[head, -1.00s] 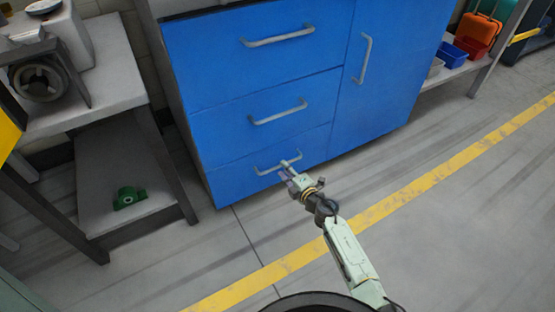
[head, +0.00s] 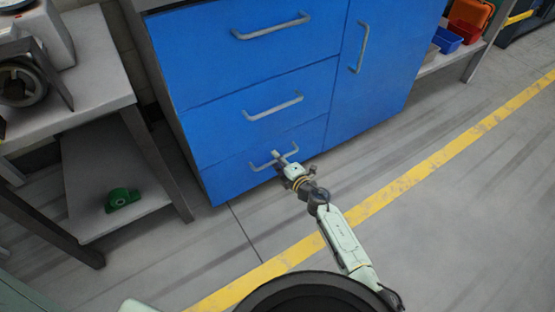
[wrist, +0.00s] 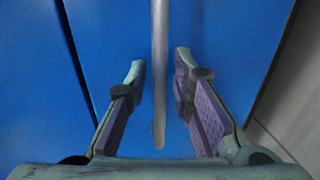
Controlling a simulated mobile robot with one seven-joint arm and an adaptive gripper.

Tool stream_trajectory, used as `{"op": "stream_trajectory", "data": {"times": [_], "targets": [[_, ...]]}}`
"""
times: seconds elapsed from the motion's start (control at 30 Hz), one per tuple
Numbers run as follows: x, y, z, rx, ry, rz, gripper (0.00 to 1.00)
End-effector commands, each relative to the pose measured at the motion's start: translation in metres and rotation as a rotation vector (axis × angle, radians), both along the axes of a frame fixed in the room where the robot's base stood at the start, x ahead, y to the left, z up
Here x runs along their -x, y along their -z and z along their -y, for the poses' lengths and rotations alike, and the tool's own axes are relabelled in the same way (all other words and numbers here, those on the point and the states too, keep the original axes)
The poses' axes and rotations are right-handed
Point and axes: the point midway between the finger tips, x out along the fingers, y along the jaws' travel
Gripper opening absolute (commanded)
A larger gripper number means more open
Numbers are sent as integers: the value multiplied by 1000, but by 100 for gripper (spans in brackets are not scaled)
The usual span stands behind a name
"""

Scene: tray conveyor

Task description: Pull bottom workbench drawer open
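The blue workbench (head: 385,90) has a bottom drawer (head: 232,178), which is flush with the front above it. Its grey bar handle (head: 262,166) is partly hidden by my gripper (head: 286,159) in the head view. In the wrist view the handle (wrist: 160,75) runs down the middle of the picture, and the fingers of my gripper (wrist: 160,85) stand open, one on each side of it. A gap shows between each finger and the bar. The right finger looks closer to it than the left one.
Two more drawers with grey handles (head: 272,107) (head: 270,26) are above, and a cupboard door (head: 372,75) is to the right. A grey side table (head: 95,65) with a green part (head: 122,199) on its lower shelf stands at left. The floor in front is clear, with a yellow line (head: 390,190).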

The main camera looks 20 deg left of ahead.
Motion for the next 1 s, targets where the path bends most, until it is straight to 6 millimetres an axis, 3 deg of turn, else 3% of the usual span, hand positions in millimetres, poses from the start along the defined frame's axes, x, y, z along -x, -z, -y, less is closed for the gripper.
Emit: {"op": "stream_trajectory", "data": {"times": [0.3, 1.0], "targets": [[0, 0, 0, 0, 0, 0, 0], [0, 0, 0, 0, 1, 0, 0]]}}
